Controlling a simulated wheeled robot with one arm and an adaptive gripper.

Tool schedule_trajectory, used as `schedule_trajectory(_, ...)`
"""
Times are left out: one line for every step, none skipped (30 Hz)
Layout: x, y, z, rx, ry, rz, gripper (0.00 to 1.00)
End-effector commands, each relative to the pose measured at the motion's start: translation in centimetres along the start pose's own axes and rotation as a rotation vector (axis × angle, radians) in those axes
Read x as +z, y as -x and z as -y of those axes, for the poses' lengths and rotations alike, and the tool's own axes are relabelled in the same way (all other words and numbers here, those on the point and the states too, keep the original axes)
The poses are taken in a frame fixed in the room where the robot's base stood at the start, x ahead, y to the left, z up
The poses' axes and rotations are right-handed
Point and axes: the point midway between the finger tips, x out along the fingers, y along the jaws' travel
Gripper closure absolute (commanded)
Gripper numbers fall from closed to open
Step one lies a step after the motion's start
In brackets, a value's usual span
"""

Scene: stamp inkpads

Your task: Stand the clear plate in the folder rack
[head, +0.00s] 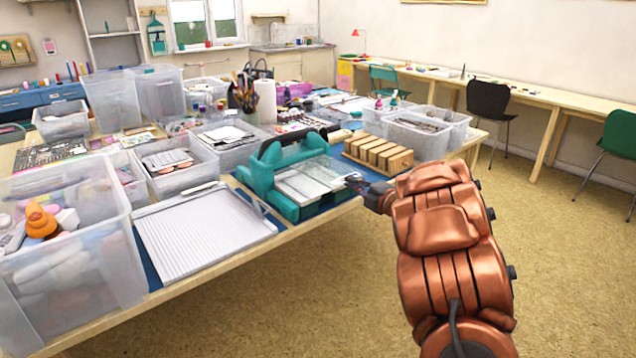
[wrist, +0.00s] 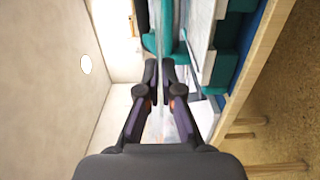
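The clear plate (head: 304,181) is a flat see-through sheet at the front of a teal hand-cranked press (head: 262,178) on the table. In the wrist view the plate (wrist: 164,28) shows nearly edge-on, running away from my fingertips. My gripper (head: 358,183) is at the plate's near right edge. In the wrist view its fingertips (wrist: 160,72) are close together, one on each side of the thin edge, apparently shut on it. The folder rack (head: 378,155) is a wooden block stand with several upright dividers, just behind and right of the press; its slots look empty.
A ribbed white board (head: 200,232) lies left of the press. Clear bins (head: 70,265) crowd the table's left side, and another bin (head: 420,134) stands behind the rack. The table's front edge (head: 300,222) is close below the press.

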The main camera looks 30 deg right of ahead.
Motion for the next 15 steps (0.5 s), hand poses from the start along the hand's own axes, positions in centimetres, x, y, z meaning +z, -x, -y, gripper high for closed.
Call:
schedule_trajectory(0.0, 0.1, -0.2, 0.0, 0.001, 0.0, 1.0)
schedule_trajectory(0.0, 0.2, -0.2, 0.0, 0.001, 0.0, 1.0)
schedule_trajectory(0.0, 0.3, -0.2, 0.0, 0.001, 0.001, 1.0)
schedule_trajectory(0.0, 0.5, -0.2, 0.0, 0.001, 0.001, 1.0)
schedule_trajectory(0.1, 0.8, -0.2, 0.0, 0.002, 0.002, 1.0)
schedule_trajectory(0.1, 1.2, -0.3, 0.0, 0.002, 0.003, 1.0)
schedule_trajectory(0.1, 1.6, -0.4, -0.001, 0.003, 0.004, 1.0)
schedule_trajectory(0.1, 1.9, -0.4, -0.001, 0.003, 0.005, 1.0)
schedule_trajectory(0.1, 2.4, -0.5, -0.002, 0.004, 0.004, 1.0)
schedule_trajectory(0.1, 2.7, -0.5, -0.002, 0.004, 0.004, 1.0)
schedule_trajectory(0.1, 3.0, -0.6, -0.002, 0.004, 0.003, 1.0)
schedule_trajectory(0.1, 3.4, -0.6, -0.001, 0.003, 0.002, 1.0)
schedule_trajectory(0.1, 3.8, -0.7, -0.001, 0.003, 0.001, 1.0)
schedule_trajectory(0.1, 4.1, -0.7, 0.0, 0.003, 0.001, 1.0)
schedule_trajectory(0.1, 4.5, -0.8, 0.0, 0.002, 0.001, 1.0)
